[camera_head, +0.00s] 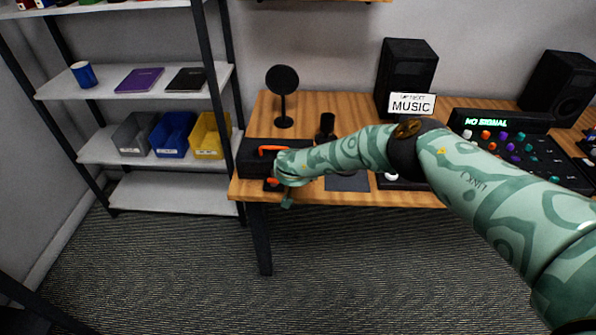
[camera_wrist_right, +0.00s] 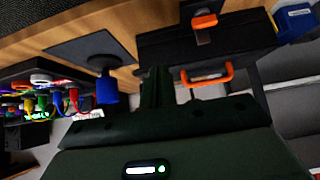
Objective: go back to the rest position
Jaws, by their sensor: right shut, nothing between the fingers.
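My right arm reaches in from the right in the head view and crosses over the wooden desk (camera_head: 340,108). My right gripper (camera_head: 287,198) is near the desk's front left edge, partly hidden by my own wrist. In the right wrist view its dark green fingers (camera_wrist_right: 156,88) are together with nothing between them. A black case (camera_head: 250,158) with an orange handle (camera_head: 272,150) lies at the desk's left end. The case (camera_wrist_right: 160,48) and handle (camera_wrist_right: 207,78) also show in the wrist view, close to the fingers but seemingly apart. My left gripper is out of view.
A shelf unit (camera_head: 160,193) with a grey, a blue (camera_head: 173,133) and a yellow bin stands left of the desk. A round black stand (camera_head: 283,95), speakers (camera_head: 405,72) and a mixer (camera_head: 515,155) are on the desk. Coloured cables (camera_wrist_right: 45,105) show in the wrist view. The floor ahead is clear.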

